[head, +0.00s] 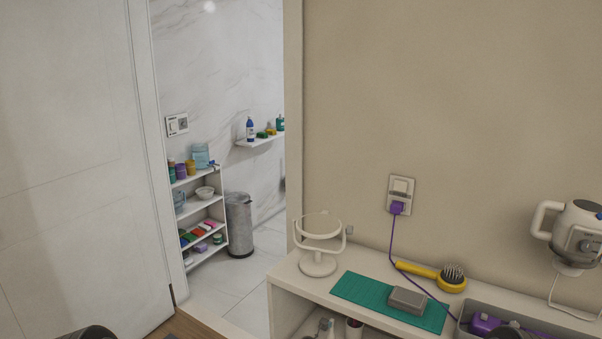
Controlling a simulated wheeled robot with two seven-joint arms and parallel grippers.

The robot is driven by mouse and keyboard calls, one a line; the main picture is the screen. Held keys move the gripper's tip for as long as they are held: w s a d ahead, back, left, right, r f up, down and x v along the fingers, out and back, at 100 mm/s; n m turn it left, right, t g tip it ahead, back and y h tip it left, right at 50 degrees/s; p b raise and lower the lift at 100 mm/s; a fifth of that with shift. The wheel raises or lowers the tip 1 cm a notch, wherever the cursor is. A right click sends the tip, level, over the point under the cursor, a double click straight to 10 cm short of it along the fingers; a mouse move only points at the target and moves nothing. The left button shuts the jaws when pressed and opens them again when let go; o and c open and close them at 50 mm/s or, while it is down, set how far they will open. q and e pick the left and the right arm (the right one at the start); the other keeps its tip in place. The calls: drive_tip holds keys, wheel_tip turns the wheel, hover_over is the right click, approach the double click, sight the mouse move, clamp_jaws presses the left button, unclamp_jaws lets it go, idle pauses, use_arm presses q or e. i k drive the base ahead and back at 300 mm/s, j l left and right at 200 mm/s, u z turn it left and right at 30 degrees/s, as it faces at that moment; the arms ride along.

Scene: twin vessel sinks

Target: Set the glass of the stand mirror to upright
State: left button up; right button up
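The stand mirror (318,264) is cream-white and stands on the left end of the shelf top, near the wall corner. Its round glass (320,224) sits in a U-shaped yoke and shows as a flattened oval, so it looks tilted well back from upright. A small grey knob shows at the yoke's right side. Neither of my grippers can be made out. Only dark rounded parts, probably of my arms, show at the bottom edge, far from the mirror.
Right of the mirror lie a green mat (366,294), a grey block (407,300), a yellow-handled brush (452,279) and a grey bin (470,311) with purple items. A purple cord runs from the wall socket (400,190). A white appliance (576,234) is at the right. A doorway opens left.

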sight(324, 224)
drive_tip(key=i+j, duration=0.9)
drive_tip(key=i, duration=0.15)
drive_tip(key=i+j, duration=0.95)
drive_tip(key=i, duration=0.15)
drive_tip(key=i+j, duration=0.9)
drive_tip(key=i, duration=0.15)
drive_tip(key=i+j+z, duration=0.1)
drive_tip(key=i+z, duration=0.1)
drive_tip(key=z, duration=2.9)
drive_tip(key=i, duration=0.45)
